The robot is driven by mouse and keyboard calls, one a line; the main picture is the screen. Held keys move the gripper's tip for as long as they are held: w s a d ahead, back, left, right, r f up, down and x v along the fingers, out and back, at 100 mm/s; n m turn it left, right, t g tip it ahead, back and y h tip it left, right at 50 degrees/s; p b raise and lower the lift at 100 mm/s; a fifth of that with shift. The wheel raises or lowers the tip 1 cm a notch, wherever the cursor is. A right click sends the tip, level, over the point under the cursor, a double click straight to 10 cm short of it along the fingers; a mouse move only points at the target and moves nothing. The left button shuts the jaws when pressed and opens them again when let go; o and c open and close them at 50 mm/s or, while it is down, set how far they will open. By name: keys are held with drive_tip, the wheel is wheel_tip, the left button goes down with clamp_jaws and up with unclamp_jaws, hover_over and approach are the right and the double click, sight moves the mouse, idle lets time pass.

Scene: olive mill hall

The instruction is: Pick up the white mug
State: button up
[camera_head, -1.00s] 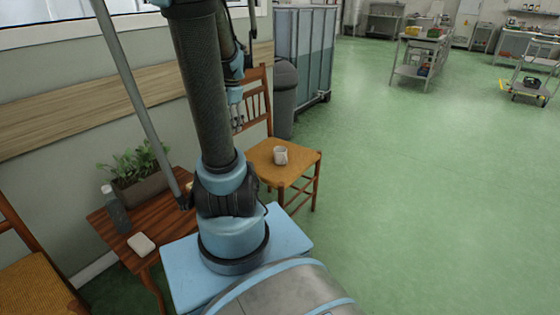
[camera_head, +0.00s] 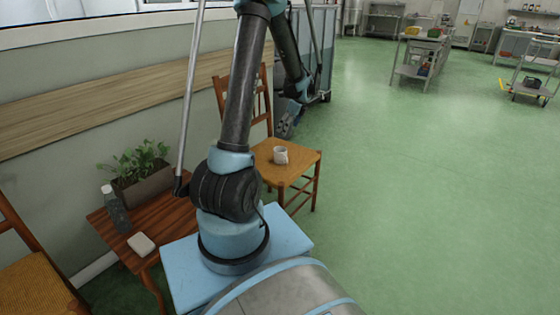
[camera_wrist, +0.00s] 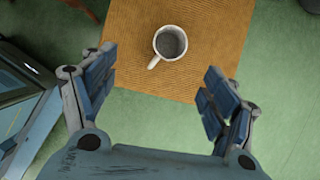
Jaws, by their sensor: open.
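The white mug (camera_head: 281,155) stands upright on the woven seat of a wooden chair (camera_head: 304,160). In the wrist view the mug (camera_wrist: 157,47) is seen from above, with a dark inside and its handle pointing to the lower left. My gripper (camera_head: 286,128) is above the chair seat, close to the mug in the head view. In the wrist view my gripper (camera_wrist: 157,82) is open and empty. Its fingers are spread to either side, and the mug lies beyond the fingertips, between their lines. The fingers do not touch the mug.
A small wooden table (camera_head: 108,229) holds a planter (camera_head: 145,188), a bottle (camera_head: 114,210) and a white object (camera_head: 141,244). Another chair (camera_head: 30,285) is at the lower left. A grey-blue cabinet (camera_head: 322,60) stands behind the mug's chair.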

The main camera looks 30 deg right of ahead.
drive_tip(key=d+f+m, duration=0.1)
drive_tip(key=d, duration=0.1)
hover_over(282, 157)
drive_tip(key=d, duration=0.2)
wheel_tip(282, 157, down, 12)
drive_tip(key=shift+w+x, duration=0.2)
drive_tip(key=shift+x, duration=1.1)
drive_tip(key=shift+w+x, duration=0.15)
drive_tip(key=shift+x, duration=1.15)
drive_tip(key=shift+a+r, duration=0.1)
drive_tip(key=shift+r, duration=0.1)
drive_tip(key=c, duration=1.3)
